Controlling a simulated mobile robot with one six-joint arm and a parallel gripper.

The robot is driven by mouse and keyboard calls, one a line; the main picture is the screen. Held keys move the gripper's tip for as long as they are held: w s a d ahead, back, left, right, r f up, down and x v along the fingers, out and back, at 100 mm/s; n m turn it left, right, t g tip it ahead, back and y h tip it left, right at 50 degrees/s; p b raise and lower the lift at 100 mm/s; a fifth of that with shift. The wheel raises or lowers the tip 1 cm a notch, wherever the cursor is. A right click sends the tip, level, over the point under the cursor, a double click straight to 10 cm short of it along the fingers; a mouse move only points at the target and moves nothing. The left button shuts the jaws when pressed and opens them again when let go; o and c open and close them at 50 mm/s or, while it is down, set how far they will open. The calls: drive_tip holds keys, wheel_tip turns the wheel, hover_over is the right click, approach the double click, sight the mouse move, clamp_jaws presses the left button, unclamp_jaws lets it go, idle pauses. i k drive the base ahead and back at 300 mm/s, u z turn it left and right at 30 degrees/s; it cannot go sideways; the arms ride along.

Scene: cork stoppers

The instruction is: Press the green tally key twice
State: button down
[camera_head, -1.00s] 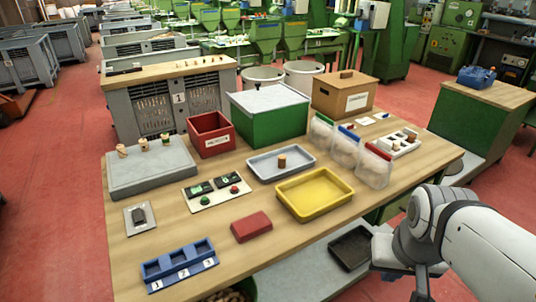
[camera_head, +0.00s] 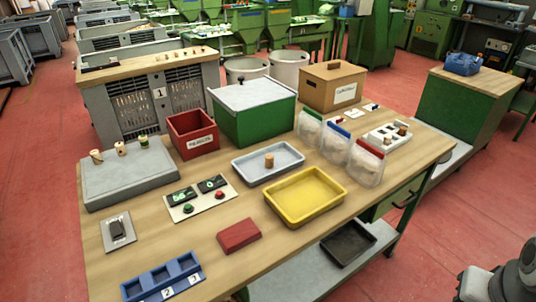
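The tally panel (camera_head: 201,205) is a pale plate lying on the wooden table, left of its middle. The green key (camera_head: 188,208) is a small round button at its left, in front of a dark display (camera_head: 181,197). A red key (camera_head: 219,195) sits to its right, in front of a second display (camera_head: 212,184) that seems to show 0. The left display's digits are too small to read surely. Nothing covers either key. Only part of my arm shows at the lower right corner, far from the panel; my gripper's fingers are not visible.
A red block (camera_head: 238,235) and yellow tray (camera_head: 303,196) lie in front and right of the panel. A grey tray (camera_head: 245,173) holds a cork. A grey slab (camera_head: 120,180) with several stoppers, a red bin (camera_head: 192,150) and a green box (camera_head: 240,128) stand behind.

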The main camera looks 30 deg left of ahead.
sight(188, 207)
drive_tip(key=z, duration=0.15)
drive_tip(key=k, duration=1.05)
drive_tip(key=u, duration=1.9)
drive_tip(key=i, duration=1)
drive_tip(key=u, duration=0.1)
